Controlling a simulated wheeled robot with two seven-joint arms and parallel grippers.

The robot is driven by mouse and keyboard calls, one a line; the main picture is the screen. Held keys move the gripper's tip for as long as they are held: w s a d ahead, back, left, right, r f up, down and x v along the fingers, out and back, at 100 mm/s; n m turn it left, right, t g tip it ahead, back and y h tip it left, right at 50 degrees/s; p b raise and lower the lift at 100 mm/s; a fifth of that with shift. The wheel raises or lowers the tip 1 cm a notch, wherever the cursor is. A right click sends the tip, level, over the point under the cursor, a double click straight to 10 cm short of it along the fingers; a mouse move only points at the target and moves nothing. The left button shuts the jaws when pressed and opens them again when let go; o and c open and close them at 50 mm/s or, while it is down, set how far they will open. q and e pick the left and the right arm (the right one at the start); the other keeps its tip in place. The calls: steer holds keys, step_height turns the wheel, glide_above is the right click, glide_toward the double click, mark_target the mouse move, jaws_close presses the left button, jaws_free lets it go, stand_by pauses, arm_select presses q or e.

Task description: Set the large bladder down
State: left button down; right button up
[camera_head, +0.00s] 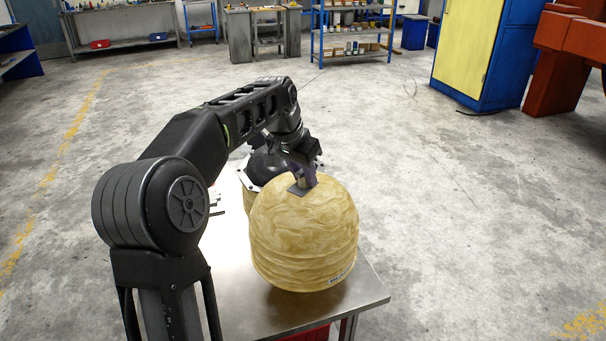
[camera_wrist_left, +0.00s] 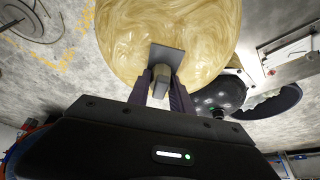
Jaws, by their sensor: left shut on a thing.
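The large bladder (camera_head: 305,238) is a tan, marbled dome with ridged lower sides and a small label near its bottom. It is upright over the near right corner of the metal table (camera_head: 365,292); I cannot tell whether its base touches the top. My left gripper (camera_head: 304,181) is at its top, shut on the small grey block and plate there. In the left wrist view the two fingers (camera_wrist_left: 164,84) close around that block, with the bladder (camera_wrist_left: 200,25) beyond. My right gripper is not in view.
Behind the bladder, a dark rounded object (camera_head: 268,165) and a light flange with holes (camera_head: 242,174) stand close by, partly hidden by my arm. Part of another tan piece (camera_head: 248,199) shows beside the bladder. The floor right of the table is clear.

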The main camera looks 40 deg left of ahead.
arm_select(q)
steer(key=shift+r, duration=0.15)
steer(key=a+r+n+y+p, duration=0.2)
steer(key=a+r+n+p, duration=0.3)
steer(key=r, duration=0.5)
steer(key=shift+w+a+n, duration=0.15)
steer(key=shift+w+n, duration=0.1)
steer(key=shift+n, duration=0.15)
